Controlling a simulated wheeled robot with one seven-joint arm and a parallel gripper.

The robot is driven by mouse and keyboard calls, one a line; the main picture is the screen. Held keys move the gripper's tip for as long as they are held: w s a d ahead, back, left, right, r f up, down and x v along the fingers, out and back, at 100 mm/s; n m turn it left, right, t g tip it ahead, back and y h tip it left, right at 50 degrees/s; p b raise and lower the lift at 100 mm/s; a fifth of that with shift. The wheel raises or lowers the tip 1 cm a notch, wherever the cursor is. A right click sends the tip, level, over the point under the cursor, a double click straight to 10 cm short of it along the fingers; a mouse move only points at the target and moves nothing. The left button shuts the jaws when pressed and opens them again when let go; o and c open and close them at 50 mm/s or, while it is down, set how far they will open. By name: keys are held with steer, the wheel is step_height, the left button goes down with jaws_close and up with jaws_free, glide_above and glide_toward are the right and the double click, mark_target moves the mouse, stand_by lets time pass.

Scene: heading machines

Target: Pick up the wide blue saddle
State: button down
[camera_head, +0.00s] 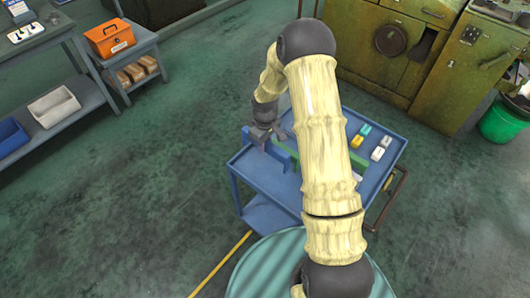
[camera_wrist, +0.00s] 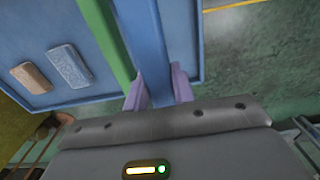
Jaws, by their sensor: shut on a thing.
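The wide blue saddle shows as a long blue bar (camera_wrist: 146,42) in the wrist view, running up from between my purple fingertips. In the head view the blue piece (camera_head: 281,155) is at the left end of the blue cart, just below my gripper (camera_head: 263,136). In the wrist view my gripper (camera_wrist: 160,92) is shut on it, with one finger on each side. My arm hides part of the cart in the head view. I cannot tell whether the saddle touches the cart top.
A green bar (camera_wrist: 103,38) lies close beside the saddle on the blue cart (camera_head: 253,172). Yellow (camera_head: 357,141), teal (camera_head: 365,130) and pale (camera_head: 377,153) small blocks stand at the cart's right. Green machines (camera_head: 395,45) stand behind; the floor left of the cart is clear.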

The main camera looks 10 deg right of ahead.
mark_target(274, 151)
steer(key=shift+r, duration=0.7)
steer(key=s+f+m, duration=0.2)
steer(key=s+m, duration=0.4)
steer(key=m, duration=0.1)
stand_by(0.5)
